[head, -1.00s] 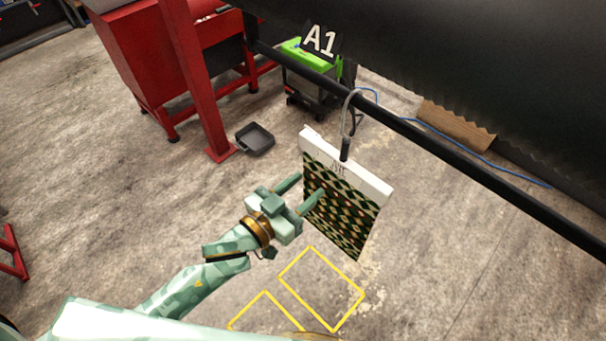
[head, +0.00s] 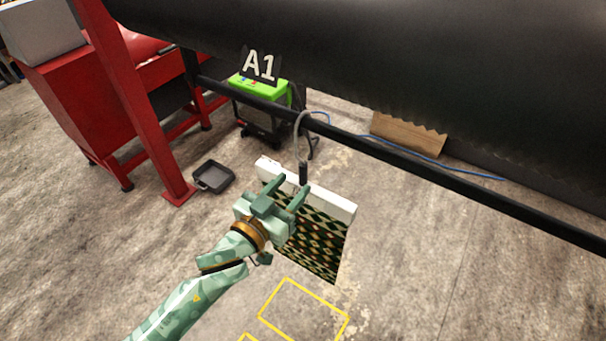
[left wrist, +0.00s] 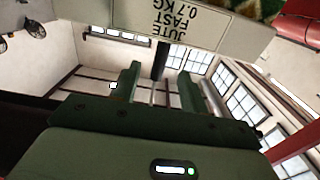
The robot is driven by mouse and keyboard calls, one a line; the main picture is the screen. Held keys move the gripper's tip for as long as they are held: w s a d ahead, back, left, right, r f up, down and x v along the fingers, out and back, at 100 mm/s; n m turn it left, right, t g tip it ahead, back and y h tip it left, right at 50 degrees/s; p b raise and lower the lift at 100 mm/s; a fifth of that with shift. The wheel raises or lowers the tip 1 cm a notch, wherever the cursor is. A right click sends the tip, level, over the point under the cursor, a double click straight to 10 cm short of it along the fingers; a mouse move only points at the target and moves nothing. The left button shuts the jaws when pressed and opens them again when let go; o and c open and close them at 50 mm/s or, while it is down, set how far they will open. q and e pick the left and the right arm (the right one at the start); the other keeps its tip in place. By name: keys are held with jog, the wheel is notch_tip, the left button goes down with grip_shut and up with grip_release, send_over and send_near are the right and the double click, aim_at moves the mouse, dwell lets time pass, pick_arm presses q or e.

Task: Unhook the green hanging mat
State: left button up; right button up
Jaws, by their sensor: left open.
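The green hanging mat (head: 318,244) has a green, black and orange diamond pattern and a white top strip (head: 335,204). It hangs tilted from a hook (head: 303,172) with a grey loop over a black rail (head: 365,142). My left gripper (head: 287,188) is open, at the height of the white strip and just below the hook, hiding part of the strip. In the left wrist view the gripper's fingers (left wrist: 166,78) stand apart, with the dark hook shaft (left wrist: 160,60) showing between them. The strip (left wrist: 190,22) there bears upside-down printing, "JUTE FAST 0.7KG". My right gripper is out of view.
A large black roller (head: 420,70) lies above and behind the rail. A red post (head: 135,110) and red machine stand left. A black tray (head: 214,177), a green-topped unit (head: 262,95) and a yellow floor outline (head: 303,312) are below on open concrete.

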aim_at(301, 175)
pick_arm(q)
jog(key=shift+x, duration=2.7)
grip_shut()
jog(key=shift+r, duration=0.1)
notch_tip(301, 175, up, 4)
jog(key=p, duration=0.4)
jog(key=shift+r, duration=0.2)
jog(key=shift+f, duration=0.1)
